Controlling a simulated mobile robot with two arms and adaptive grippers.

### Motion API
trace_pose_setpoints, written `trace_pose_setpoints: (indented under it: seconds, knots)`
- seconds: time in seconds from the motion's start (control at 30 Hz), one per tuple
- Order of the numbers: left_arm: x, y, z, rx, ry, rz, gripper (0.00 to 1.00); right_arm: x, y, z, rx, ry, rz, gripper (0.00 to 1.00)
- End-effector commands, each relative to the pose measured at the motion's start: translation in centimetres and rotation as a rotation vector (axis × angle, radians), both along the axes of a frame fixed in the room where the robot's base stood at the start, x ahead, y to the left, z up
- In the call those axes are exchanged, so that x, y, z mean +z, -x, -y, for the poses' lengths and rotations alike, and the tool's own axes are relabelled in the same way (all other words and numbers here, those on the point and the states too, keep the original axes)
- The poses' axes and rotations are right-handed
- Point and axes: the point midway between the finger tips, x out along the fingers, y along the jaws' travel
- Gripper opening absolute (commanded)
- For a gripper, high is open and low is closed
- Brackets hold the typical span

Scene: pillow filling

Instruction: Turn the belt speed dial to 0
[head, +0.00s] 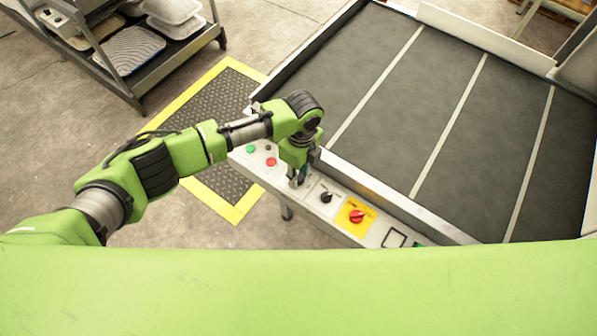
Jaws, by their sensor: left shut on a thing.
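The control panel (380,232) is a pale strip along the near edge of the belt. My left gripper (297,181) points down onto this panel, between the red button and the black knob. It is shut on a dial there, which the fingers hide almost wholly. Its pointer and scale cannot be read. A black knob (326,197) on a white plate sits just right of the gripper, apart from it. My right gripper is not in view.
A red rotary switch (357,215) sits on a yellow plate farther right. A green button (250,149) and a red button (271,161) are left of the gripper. The dark belt (440,110) is empty. A shelf with trays (130,50) stands upper left.

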Motion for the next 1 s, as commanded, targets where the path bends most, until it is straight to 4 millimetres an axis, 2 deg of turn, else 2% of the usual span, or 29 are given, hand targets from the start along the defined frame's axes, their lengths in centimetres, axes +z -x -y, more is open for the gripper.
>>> trace_pose_setpoints:
  seconds: [0.27,1.0]
  knots:
    - [0.3,0.0,0.0,0.167,0.0,-0.002,0.04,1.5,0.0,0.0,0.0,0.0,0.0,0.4]
    - [0.3,0.0,-0.1,0.824,-0.002,-0.002,0.04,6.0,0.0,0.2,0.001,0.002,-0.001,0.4]
